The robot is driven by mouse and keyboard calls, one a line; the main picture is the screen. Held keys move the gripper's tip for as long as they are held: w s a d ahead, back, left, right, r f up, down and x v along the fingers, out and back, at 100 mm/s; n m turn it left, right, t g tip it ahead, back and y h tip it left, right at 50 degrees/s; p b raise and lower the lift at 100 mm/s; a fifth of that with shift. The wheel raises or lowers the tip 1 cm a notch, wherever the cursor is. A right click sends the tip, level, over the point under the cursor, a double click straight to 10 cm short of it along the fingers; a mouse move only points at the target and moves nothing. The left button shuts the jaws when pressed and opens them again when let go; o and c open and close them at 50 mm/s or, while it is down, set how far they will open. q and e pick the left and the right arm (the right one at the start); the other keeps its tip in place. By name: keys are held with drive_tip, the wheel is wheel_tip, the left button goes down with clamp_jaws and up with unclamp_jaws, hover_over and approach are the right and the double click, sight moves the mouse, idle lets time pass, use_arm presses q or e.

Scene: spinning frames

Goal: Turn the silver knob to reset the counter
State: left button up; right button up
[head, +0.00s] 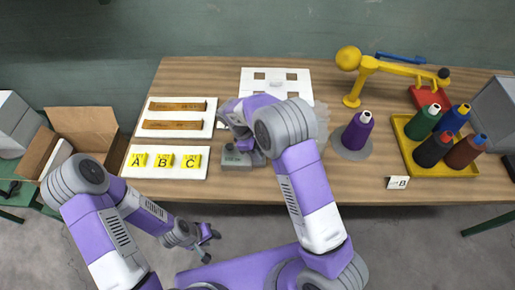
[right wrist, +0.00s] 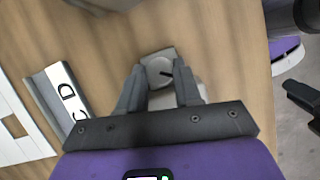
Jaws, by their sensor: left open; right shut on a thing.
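The silver knob (right wrist: 157,68) is a round, pale metal piece with a dark mark, between the fingertips in the right wrist view. My right gripper (right wrist: 159,80) is shut on it from both sides. In the head view, my right gripper is over a small grey box (head: 237,160), presumably the counter, near the table's front; my arm hides the knob and much of the box there. Any counter digits are not readable. My left gripper (head: 209,235) is open and empty, low in front of the table edge.
White panels with wooden bars (head: 176,106) and yellow A, B, C blocks (head: 164,160) lie left of the box. A purple bottle (head: 357,131), a yellow tray (head: 401,140) of bottles and a yellow jointed stand (head: 353,100) are to the right.

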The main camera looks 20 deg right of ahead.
drive_tip(key=m, duration=0.2)
drive_tip(key=m+g+y+p, duration=0.1)
drive_tip(key=m, duration=0.2)
drive_tip(key=shift+w+d+p, duration=0.1)
drive_tip(key=shift+w+p, duration=0.1)
drive_tip(key=shift+p, duration=0.1)
drive_tip(key=shift+m+g+y, duration=0.3)
drive_tip(key=o, duration=0.7)
drive_tip(key=shift+o, duration=0.2)
